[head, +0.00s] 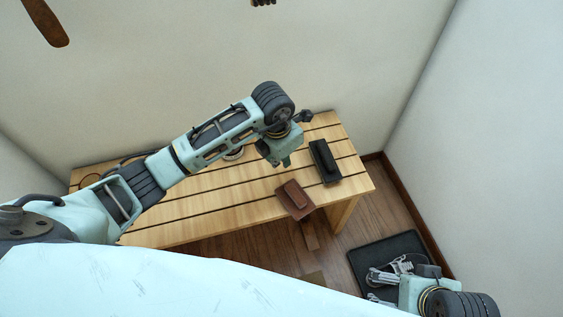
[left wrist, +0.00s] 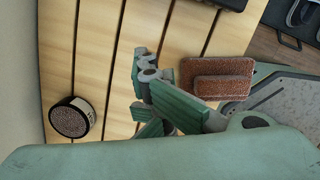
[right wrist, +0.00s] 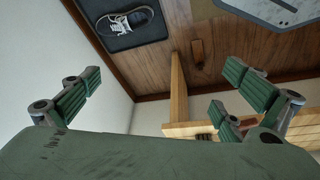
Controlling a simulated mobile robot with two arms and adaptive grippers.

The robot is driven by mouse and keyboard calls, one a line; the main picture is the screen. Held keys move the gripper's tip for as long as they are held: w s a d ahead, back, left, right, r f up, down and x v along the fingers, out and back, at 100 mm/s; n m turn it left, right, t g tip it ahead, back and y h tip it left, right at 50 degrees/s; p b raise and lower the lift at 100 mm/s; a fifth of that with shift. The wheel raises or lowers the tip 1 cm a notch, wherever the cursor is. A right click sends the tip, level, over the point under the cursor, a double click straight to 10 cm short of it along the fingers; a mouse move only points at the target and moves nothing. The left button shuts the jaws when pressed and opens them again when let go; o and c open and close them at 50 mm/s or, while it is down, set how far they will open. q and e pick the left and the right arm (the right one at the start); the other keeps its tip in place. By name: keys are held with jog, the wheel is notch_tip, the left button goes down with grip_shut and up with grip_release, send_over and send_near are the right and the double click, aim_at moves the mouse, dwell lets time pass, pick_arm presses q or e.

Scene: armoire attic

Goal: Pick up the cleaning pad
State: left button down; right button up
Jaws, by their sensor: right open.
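The cleaning pad seems to be the reddish-brown block (head: 294,199) with a smaller raised block on top, lying at the table's front edge. It also shows in the left wrist view (left wrist: 222,68), to the right of my left fingers. My left gripper (head: 285,160) hangs over the table just behind and left of the pad, apart from it. Its fingers (left wrist: 150,80) are close together with nothing seen between them. My right gripper (head: 382,286) is low at the right, away from the table; its fingers (right wrist: 160,85) are wide apart and empty.
The slatted wooden table (head: 200,205) stands against the wall. A black block (head: 324,161) lies behind the pad. A round tin (left wrist: 72,118) is on the left. A black tray (right wrist: 132,27) with a shoe (right wrist: 131,20) and a small brown object (right wrist: 197,53) are on the floor.

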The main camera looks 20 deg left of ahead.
pick_arm(q)
jog(key=s+d+r, duration=0.1)
jog(key=d+r, duration=0.2)
jog(key=d, duration=0.2)
jog(key=s+d+r+p, duration=0.1)
jog(key=d+r, duration=0.2)
jog(key=d, duration=0.3)
jog(key=shift+s+r, duration=0.25)
jog(key=shift+s, duration=0.05)
pick_arm(e)
jog(key=x, duration=0.4)
jog(key=shift+s+d, duration=0.15)
jog(key=shift+s, duration=0.05)
pick_arm(q)
jog(key=c, duration=2.5)
grip_release()
jog(key=shift+c, duration=0.2)
jog(key=o, duration=2)
jog(key=shift+r, duration=0.1)
